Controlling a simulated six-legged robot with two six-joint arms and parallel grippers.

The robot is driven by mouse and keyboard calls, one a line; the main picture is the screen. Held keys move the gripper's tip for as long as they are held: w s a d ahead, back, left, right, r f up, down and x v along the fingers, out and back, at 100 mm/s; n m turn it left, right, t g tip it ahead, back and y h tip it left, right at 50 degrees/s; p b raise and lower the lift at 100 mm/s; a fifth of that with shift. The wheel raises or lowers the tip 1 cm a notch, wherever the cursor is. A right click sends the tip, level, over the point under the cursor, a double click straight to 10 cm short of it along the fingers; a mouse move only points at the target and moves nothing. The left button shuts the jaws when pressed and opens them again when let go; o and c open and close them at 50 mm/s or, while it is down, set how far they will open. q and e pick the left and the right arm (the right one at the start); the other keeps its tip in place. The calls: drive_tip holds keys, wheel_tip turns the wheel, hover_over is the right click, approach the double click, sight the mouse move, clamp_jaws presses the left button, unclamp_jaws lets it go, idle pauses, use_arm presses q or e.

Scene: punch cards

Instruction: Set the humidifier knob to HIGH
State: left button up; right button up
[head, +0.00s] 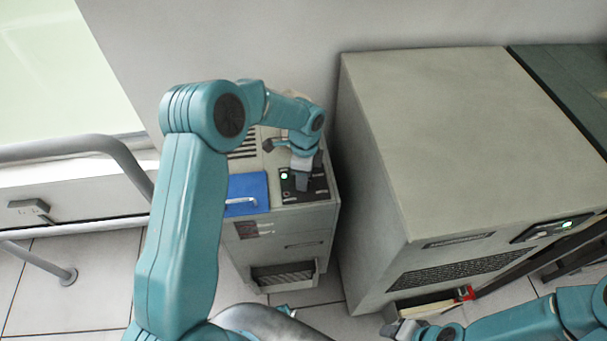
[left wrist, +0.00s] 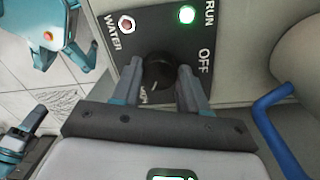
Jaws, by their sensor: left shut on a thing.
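The humidifier (head: 287,221) is a grey box against the wall, with a black control panel (head: 318,186) on top. In the left wrist view, the round black knob (left wrist: 157,69) sits between the fingers of my left gripper (left wrist: 160,84), which is shut on it. A short pale mark shows on the knob's side nearest the wrist. OFF is readable on the right; a label beside the left finger is partly hidden and unclear. The green RUN light (left wrist: 186,14) is lit. In the head view, my left gripper (head: 302,182) covers the knob. My right gripper (head: 399,329) is low, away from the humidifier.
A large grey cabinet (head: 455,140) stands close on the right. A grey rail (head: 70,147) is on the left. Tiled floor shows in front.

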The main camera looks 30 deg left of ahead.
use_arm(q)
drive_tip(key=shift+w+d+r, duration=0.1)
drive_tip(key=o, duration=1)
drive_tip(key=shift+o, duration=0.2)
wheel_tip(320, 180, up, 16)
drive_tip(key=p, duration=0.1)
drive_tip(key=shift+w, duration=0.45)
drive_tip(key=shift+a+r, duration=0.1)
drive_tip(key=shift+a, duration=0.1)
